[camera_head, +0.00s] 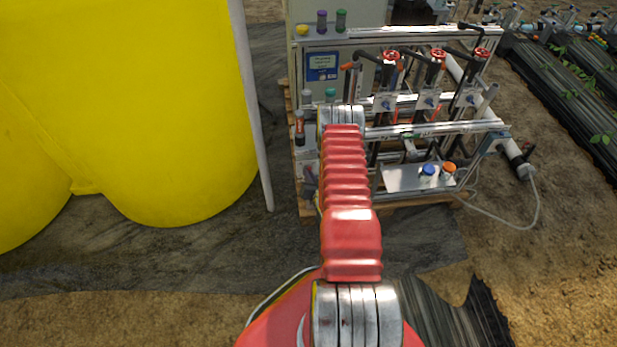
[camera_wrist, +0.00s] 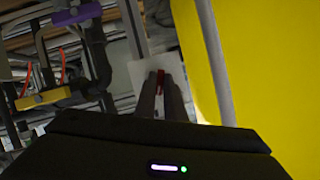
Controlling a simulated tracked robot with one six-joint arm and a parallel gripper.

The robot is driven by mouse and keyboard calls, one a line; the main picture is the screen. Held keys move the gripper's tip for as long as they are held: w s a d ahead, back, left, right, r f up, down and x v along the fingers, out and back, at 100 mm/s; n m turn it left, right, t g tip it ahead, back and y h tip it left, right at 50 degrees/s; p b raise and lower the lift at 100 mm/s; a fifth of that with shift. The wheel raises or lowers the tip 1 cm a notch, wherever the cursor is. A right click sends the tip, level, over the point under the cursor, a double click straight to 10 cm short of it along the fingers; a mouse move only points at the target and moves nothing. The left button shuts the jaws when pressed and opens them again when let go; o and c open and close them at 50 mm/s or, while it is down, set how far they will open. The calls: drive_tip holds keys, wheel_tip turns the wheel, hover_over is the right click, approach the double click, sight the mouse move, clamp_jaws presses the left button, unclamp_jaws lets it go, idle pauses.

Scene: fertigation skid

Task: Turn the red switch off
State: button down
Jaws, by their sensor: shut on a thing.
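The red switch (camera_wrist: 160,78) shows in the wrist view as a narrow red piece in front of a pale plate (camera_wrist: 136,78). My gripper (camera_wrist: 161,88) is shut on the red switch, with one dark finger on each side of it. Most of the switch is hidden between the fingers, so its exact position cannot be read. In the head view my red arm reaches forward to the left end of the skid and covers the gripper and the switch.
A big yellow tank (camera_head: 180,110) and a grey upright pole (camera_head: 252,110) stand close on the left. The skid's metal frame (camera_head: 440,132) carries red-handled valves (camera_head: 435,54). A shelf holds a blue-capped bottle (camera_head: 428,171) and an orange-capped bottle (camera_head: 449,169). A hose lies at right.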

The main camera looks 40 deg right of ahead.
drive_tip(key=n+g+h, duration=0.1)
drive_tip(key=n+h, duration=0.1)
drive_tip(key=n, duration=0.1)
drive_tip(key=w+n+g+h, duration=0.1)
drive_tip(key=n, duration=0.2)
drive_tip(key=n+g+h, duration=0.1)
drive_tip(key=n+h, duration=0.1)
drive_tip(key=n, duration=0.1)
drive_tip(key=shift+w+a+r+h, duration=0.2)
drive_tip(key=shift+a+h, duration=0.1)
drive_tip(key=shift+a, duration=0.1)
idle(0.6)
drive_tip(key=c, duration=1.9)
unclamp_jaws()
drive_tip(key=shift+o, duration=0.3)
drive_tip(key=shift+s+d, duration=0.1)
drive_tip(key=shift+s+d, duration=0.1)
drive_tip(key=shift+s, duration=0.1)
